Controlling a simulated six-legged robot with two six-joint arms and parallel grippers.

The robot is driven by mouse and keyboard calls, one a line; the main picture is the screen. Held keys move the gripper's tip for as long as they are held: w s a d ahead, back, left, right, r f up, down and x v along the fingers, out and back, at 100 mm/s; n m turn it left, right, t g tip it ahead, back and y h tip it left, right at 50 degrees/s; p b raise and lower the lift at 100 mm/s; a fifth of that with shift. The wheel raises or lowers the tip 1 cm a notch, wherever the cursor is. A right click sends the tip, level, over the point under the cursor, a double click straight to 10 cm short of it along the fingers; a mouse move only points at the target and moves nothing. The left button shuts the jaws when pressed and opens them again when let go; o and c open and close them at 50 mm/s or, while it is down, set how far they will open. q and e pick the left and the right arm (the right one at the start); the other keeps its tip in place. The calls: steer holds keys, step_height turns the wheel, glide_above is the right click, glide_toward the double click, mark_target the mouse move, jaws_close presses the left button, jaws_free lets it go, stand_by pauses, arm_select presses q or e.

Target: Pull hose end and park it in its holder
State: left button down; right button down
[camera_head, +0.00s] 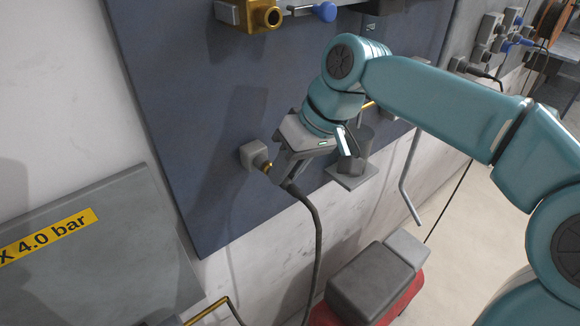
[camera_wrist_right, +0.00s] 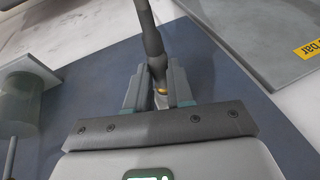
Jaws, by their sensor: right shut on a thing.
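My right gripper (camera_head: 279,175) is shut on the dark hose end (camera_wrist_right: 160,88) beside the panel. In the right wrist view, the fingers (camera_wrist_right: 158,92) close around it, with a small orange-gold ring between them. The black hose (camera_head: 315,222) hangs from the gripper and curves down to the floor. A grey block with a brass tip (camera_head: 252,153) sits on the panel right at the fingers; whether the hose end touches it I cannot tell. A grey cup on a plate, probably the holder (camera_head: 359,168), stands right of the gripper, partly behind my wrist. My left gripper is out of view.
The dark blue panel (camera_head: 190,110) carries a brass fitting (camera_head: 264,16) and a blue-handled valve (camera_head: 325,11) above. A bent grey rod (camera_head: 407,180) hangs at right. A grey-and-red case (camera_head: 370,285) stands below. A grey box with a yellow label (camera_head: 48,235) is at left.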

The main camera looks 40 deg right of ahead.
steer(key=c, duration=0.9)
jaws_free()
steer(key=shift+w, duration=0.2)
steer(key=p+v, duration=0.3)
steer(key=v, duration=1.3)
steer(key=shift+s+r, duration=0.1)
steer(key=shift+r, duration=0.1)
